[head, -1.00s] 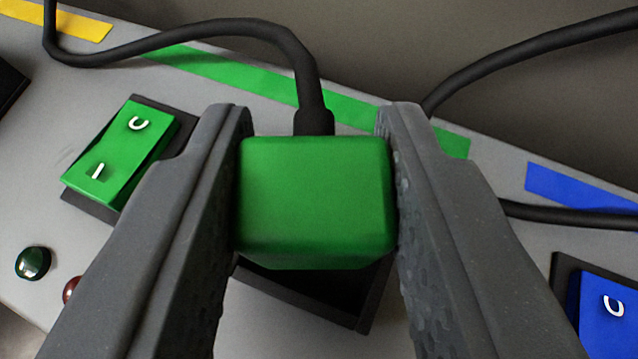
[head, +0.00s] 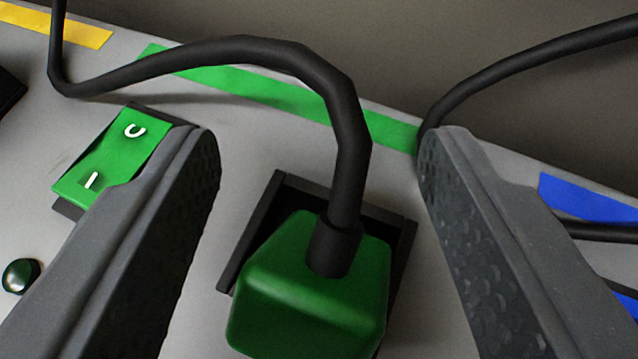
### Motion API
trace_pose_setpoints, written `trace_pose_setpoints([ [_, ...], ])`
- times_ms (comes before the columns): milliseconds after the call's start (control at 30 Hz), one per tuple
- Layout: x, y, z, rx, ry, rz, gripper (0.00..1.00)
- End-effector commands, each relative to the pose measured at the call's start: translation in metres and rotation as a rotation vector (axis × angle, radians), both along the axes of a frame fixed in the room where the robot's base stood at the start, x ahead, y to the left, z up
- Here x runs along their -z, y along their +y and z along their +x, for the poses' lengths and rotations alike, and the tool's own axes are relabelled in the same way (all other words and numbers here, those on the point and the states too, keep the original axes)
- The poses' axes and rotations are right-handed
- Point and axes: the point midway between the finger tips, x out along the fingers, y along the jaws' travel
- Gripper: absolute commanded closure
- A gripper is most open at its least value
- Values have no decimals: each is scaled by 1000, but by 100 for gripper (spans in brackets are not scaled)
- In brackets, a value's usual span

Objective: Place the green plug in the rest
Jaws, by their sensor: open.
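The green plug (head: 305,295) is a rounded block with a thick black cable (head: 350,150) coming out of its top. It sits tilted in or on the black square rest (head: 255,215), whose rim shows behind and beside it. How deep it sits cannot be told. My gripper (head: 320,150) is open, with one finger on each side of the plug and cable and a clear gap to both. Neither finger touches the plug.
A green rocker switch (head: 115,160) lies left of my left finger, with a dark green button (head: 20,275) below it. Green tape (head: 255,90), yellow tape (head: 60,25) and blue tape (head: 590,205) mark the panel's back edge. Another black cable (head: 520,65) runs at the upper right.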

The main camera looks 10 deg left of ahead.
Motion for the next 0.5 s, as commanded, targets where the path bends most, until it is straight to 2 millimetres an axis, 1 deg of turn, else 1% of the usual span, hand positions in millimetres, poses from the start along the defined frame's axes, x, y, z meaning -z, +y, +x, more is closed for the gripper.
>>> trace_pose_setpoints([
  [167, -13, 0, 0, 0, -1, 0, 48],
  [267, -16, -1, -11, 0, -2, 0, 48],
  [500, -32, -3, -41, -1, -2, 1, 48],
])
